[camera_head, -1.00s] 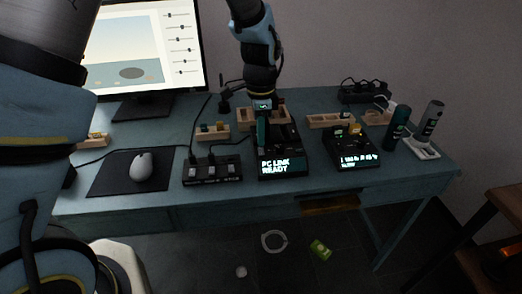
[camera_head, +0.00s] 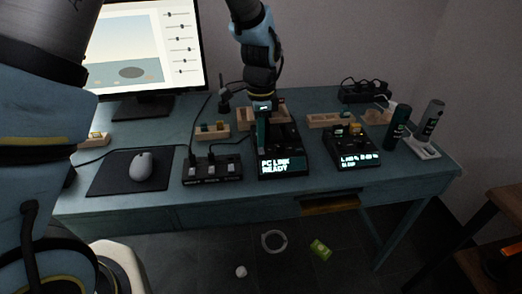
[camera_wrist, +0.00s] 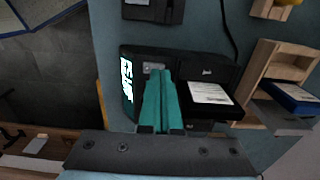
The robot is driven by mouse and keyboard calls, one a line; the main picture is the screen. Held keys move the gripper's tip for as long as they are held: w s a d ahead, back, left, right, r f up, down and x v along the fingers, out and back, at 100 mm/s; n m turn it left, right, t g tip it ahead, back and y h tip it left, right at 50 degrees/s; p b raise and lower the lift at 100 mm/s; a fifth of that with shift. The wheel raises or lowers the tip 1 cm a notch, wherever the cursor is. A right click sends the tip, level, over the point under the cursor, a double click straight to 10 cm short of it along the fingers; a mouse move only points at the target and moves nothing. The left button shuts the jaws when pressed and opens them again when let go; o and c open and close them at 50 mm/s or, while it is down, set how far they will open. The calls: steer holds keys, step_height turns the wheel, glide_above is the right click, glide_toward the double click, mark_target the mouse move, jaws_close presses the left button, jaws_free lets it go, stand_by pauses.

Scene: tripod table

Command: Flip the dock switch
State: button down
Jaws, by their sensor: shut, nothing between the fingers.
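The dock is a black box (camera_head: 295,158) on the table with a lit screen reading "PC LINK READY". In the wrist view the dock (camera_wrist: 190,60) shows the lit screen at its left end and a small grey plate (camera_wrist: 153,67), perhaps the switch, just beyond my fingertips. My gripper (camera_head: 262,148) is over the left part of the dock. In the wrist view its teal fingers (camera_wrist: 161,74) are together and empty, with the tips close to the grey plate. I cannot tell whether they touch it. The fingers hide part of the dock.
A second black device (camera_head: 352,150) with a lit screen stands to the right. Wooden trays (camera_wrist: 275,65) stand behind the dock. A mouse (camera_head: 140,167), monitor and two bottles (camera_head: 397,128) are also on the table.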

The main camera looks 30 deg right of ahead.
steer(key=shift+f+b, duration=0.3)
steer(key=shift+f, duration=0.25)
stand_by(0.4)
steer(key=shift+r+p, duration=2.85)
steer(key=shift+r, duration=0.7)
